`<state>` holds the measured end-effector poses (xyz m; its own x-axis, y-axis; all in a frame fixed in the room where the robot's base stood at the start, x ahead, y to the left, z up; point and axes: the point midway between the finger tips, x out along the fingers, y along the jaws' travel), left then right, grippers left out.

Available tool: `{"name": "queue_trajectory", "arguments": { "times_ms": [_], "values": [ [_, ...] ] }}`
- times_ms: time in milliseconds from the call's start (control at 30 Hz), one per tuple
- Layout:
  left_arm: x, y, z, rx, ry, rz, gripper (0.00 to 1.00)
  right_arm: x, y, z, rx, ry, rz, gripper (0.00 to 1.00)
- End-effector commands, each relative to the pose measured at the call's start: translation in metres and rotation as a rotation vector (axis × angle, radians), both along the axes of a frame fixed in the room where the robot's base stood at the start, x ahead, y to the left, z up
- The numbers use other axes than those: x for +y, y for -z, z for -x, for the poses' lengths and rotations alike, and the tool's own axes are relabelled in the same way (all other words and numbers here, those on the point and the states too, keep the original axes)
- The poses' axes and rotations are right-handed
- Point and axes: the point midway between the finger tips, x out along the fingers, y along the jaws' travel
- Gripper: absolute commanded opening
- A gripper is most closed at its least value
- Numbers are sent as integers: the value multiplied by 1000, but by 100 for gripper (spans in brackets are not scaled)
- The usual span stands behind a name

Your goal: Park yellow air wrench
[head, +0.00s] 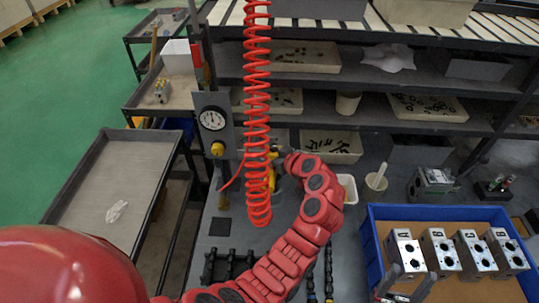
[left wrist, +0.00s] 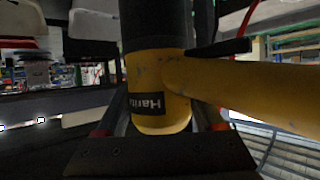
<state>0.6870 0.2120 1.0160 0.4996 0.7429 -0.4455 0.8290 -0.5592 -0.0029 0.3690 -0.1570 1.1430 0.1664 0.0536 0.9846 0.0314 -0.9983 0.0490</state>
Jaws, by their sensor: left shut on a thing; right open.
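The yellow air wrench (left wrist: 160,85) fills the middle of the left wrist view, with a dark label and a black upper section. My left gripper (left wrist: 158,130) is shut on its yellow body. In the head view, a small yellow part of the wrench (head: 272,180) shows behind the red coiled hose (head: 257,110), at the end of my left arm. The hose and wrist hide most of the wrench and the left fingers there. My right gripper (head: 404,284) is open at the bottom right, over the front left of the blue crate, near the valve blocks. A parking place for the wrench cannot be made out.
A pressure gauge panel (head: 212,120) with a yellow knob stands just left of the hose. The blue crate (head: 374,255) holds several metal valve blocks (head: 440,247). Shelves with bins lie behind; a grey cart (head: 90,190) is left.

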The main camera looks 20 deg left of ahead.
Motion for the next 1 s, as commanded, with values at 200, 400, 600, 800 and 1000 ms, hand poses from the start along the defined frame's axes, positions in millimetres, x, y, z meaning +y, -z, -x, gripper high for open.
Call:
{"name": "queue_trajectory", "arguments": {
  "times_ms": [200, 400, 600, 800, 1000],
  "values": [
    [0, -3, -1, -4, 0, -2, 0, 0, 2, 0, 0, 0, 0, 62],
    [0, -3, -1, -4, 0, -2, 0, 0, 2, 0, 0, 0, 0, 62],
    [0, -2, -1, -4, 0, -2, 0, 0, 3, 0, 0, 0, 0, 62],
    [0, -1, -1, -4, 1, -2, 0, 0, 7, 0, 0, 0, 0, 62],
    [0, -1, -1, -6, 1, -1, 0, 0, 12, 0, 0, 0, 0, 62]
  ]
}}
